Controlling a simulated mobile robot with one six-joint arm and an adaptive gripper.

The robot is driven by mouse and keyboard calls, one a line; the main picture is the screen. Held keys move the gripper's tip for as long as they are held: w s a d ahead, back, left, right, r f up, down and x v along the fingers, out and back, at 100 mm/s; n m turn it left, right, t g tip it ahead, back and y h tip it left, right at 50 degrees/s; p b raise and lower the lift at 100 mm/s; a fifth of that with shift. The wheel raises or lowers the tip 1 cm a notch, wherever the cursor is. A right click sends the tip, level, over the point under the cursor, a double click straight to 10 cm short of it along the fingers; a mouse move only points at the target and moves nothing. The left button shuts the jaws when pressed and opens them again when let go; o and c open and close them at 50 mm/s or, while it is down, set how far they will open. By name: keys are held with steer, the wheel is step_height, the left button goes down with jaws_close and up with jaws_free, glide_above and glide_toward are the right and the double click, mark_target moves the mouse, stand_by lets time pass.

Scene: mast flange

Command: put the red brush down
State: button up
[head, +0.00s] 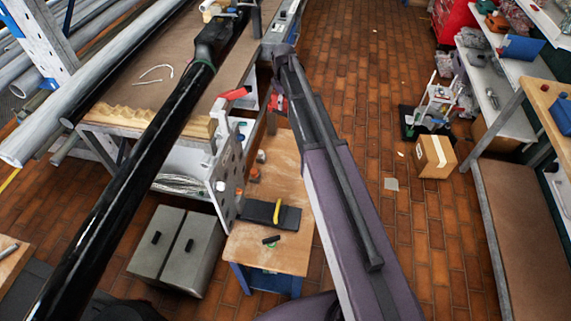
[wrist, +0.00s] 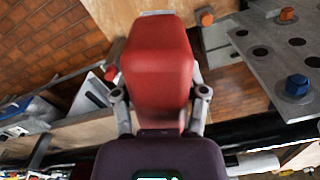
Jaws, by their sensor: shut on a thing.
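The red brush (wrist: 157,65) fills the upper middle of the wrist view as a rounded red block. My gripper (wrist: 160,95) is shut on it, with one grey finger at each side. The brush's far side is hidden, and I cannot tell whether it touches anything beyond. My gripper is not clearly visible in the head view. A red handle-like piece (head: 235,93) shows there beside the bench end, but I cannot tell whether it is the brush.
A long black pole (head: 125,190) crosses the head view. A low wooden table (head: 290,185) holds a black pad with a yellow item (head: 278,214). Grey cabinets (head: 170,262) stand left of it.

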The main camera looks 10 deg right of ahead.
steer(key=shift+w, duration=0.35)
steer(key=shift+f, duration=0.1)
steer(key=s+f+n+b, duration=0.2)
steer(key=s+f+b, duration=0.7)
steer(key=f+b, duration=0.4)
steer(key=s+f+n+b, duration=0.1)
steer(key=s+f+b, duration=0.9)
steer(key=f+b, duration=0.3)
steer(key=shift+d+n, duration=0.25)
steer(key=shift+n, duration=0.15)
steer(key=w, duration=0.5)
steer(key=w+f+b, duration=0.1)
steer(key=w, duration=0.4)
steer(key=w+b, duration=0.1)
steer(key=w, duration=0.5)
steer(key=shift+d+f, duration=0.3)
steer(key=shift+f, duration=0.1)
steer(key=shift+f+b, duration=1.7)
steer(key=shift+b, duration=0.05)
steer(key=shift+f, duration=0.2)
